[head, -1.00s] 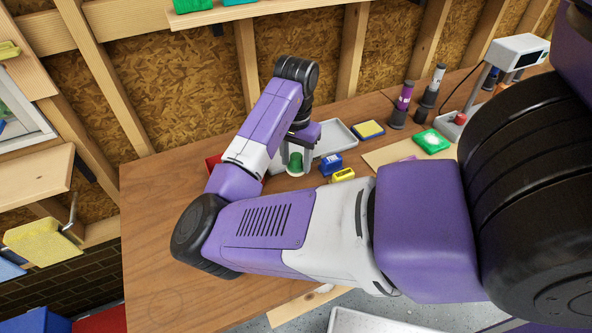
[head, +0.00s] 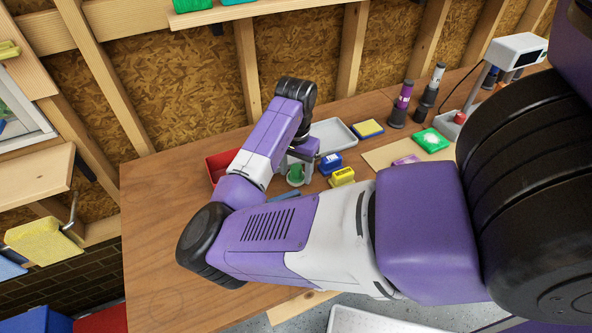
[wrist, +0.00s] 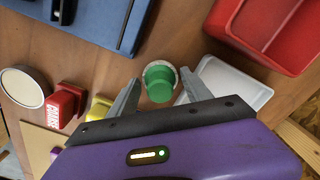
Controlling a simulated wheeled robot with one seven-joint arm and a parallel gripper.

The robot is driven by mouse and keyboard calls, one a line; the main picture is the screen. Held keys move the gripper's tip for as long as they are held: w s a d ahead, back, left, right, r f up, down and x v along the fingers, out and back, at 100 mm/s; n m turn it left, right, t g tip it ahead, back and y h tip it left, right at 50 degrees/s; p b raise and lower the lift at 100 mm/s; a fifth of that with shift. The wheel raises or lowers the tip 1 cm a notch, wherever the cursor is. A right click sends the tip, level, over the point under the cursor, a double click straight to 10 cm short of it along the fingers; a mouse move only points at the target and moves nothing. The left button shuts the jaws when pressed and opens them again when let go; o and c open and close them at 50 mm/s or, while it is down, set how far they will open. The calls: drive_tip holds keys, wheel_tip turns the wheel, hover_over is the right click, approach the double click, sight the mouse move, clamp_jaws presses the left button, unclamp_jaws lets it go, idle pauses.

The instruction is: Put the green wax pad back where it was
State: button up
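A green round piece with a whitish rim at its base (head: 295,173) stands on the wooden bench; I take it for the green wax pad. In the wrist view it (wrist: 160,84) lies between my two fingers, with a narrow gap on each side. My gripper (head: 301,160) is open, its fingers pointing down just above and behind the pad in the head view. My gripper (wrist: 161,77) looks empty in the wrist view. Whether the fingertips reach down beside the pad cannot be told. A second green item with a white top (head: 431,140) lies farther right.
A red tray (head: 216,163) is left of the pad, partly behind my arm. A white tray (head: 345,133) is behind. A blue block (head: 330,163) and a yellow block (head: 342,176) stand close on the right. A red stamp-like block (wrist: 65,104) shows in the wrist view.

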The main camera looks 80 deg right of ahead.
sight(296, 167)
wheel_tip(296, 167, up, 12)
drive_tip(key=shift+r+b, duration=0.15)
drive_tip(key=shift+b, duration=0.3)
idle(0.7)
